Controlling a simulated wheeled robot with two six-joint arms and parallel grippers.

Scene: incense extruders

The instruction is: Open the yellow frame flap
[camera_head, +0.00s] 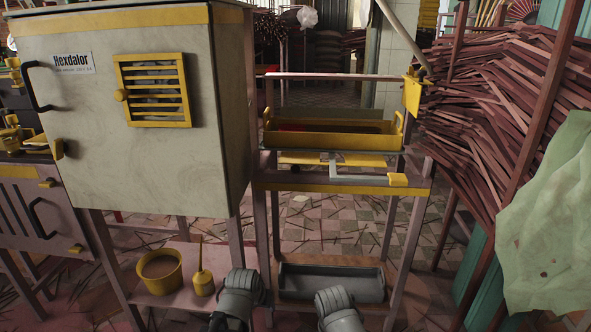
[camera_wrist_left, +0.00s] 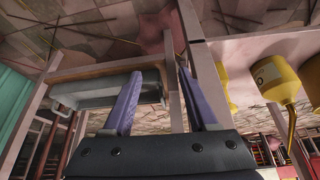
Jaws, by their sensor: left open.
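The yellow frame flap (camera_head: 153,90) is a slatted yellow square on the front of the pale cabinet, upper left in the head view. It looks closed, flush with the panel, with a round yellow knob (camera_head: 120,95) at its left edge. My left gripper (camera_wrist_left: 159,74) shows in the left wrist view with two purple fingers apart and nothing between them. It is low, away from the flap, and the flap is not in that view. In the head view only grey parts of my two arms show at the bottom edge; my right gripper's fingers are not seen.
The pale cabinet (camera_head: 110,170) has a black handle (camera_head: 37,87) on its left. Below stand a yellow pot (camera_head: 160,271) and a yellow oil can (camera_head: 203,283). A grey tray (camera_head: 332,283) lies on a low shelf. Bundled sticks (camera_head: 500,100) fill the right side.

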